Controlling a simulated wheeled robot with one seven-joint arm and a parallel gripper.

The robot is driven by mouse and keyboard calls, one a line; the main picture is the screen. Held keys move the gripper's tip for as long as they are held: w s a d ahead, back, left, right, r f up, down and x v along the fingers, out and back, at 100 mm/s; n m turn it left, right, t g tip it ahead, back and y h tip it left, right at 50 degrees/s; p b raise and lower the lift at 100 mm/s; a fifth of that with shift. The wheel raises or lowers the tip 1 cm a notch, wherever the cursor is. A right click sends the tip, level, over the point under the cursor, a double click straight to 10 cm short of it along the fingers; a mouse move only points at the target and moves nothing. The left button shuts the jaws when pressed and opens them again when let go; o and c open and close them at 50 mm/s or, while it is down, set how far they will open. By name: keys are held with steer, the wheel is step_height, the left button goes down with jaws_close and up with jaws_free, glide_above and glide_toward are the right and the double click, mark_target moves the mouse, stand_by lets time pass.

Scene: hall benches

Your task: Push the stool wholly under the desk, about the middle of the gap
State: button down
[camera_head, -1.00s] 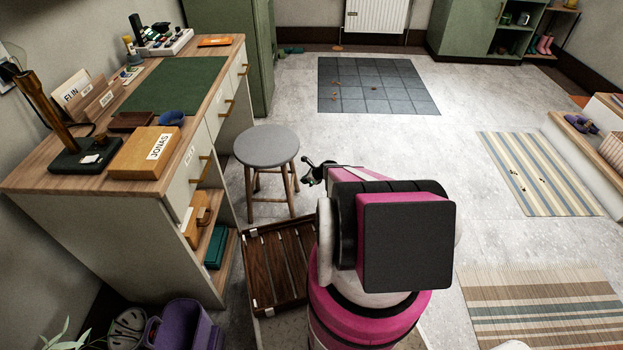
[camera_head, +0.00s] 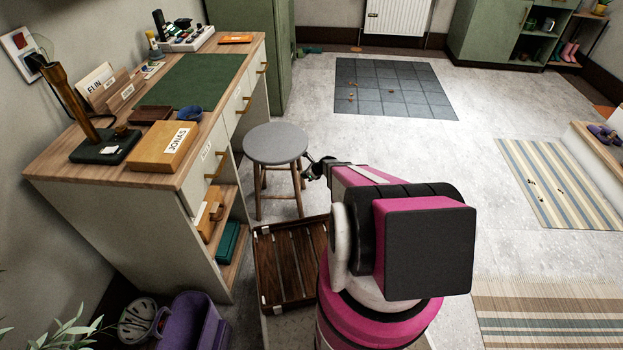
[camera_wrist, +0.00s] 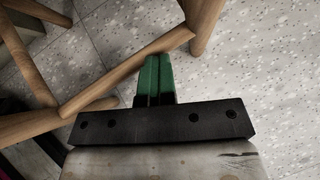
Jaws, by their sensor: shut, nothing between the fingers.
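The stool (camera_head: 275,143) has a round grey seat and wooden legs. It stands on the floor beside the desk's drawer side, its seat edge close to the drawer fronts. The desk (camera_head: 62,155) has a wood top and pale sides; the gap under it is mostly hidden from the head view. My gripper (camera_head: 316,171) is at the stool's right side, low by the legs. In the wrist view my gripper (camera_wrist: 154,62) has its green fingers shut and empty, close to a wooden rung (camera_wrist: 130,75) between the stool's legs. I cannot tell if they touch.
A purple bin (camera_head: 190,322) stands at the desk's near end. A grey tiled mat (camera_head: 395,88) lies behind, and the floor right of the stool is clear.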

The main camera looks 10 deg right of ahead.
steer(key=w+a, duration=1)
steer(key=a, duration=0.4)
steer(key=shift+w+a+f, duration=0.15)
steer(key=shift+w+f, duration=0.1)
steer(key=shift+w, duration=0.15)
steer(key=shift+s+d+r, duration=0.15)
steer(key=shift+d, duration=0.05)
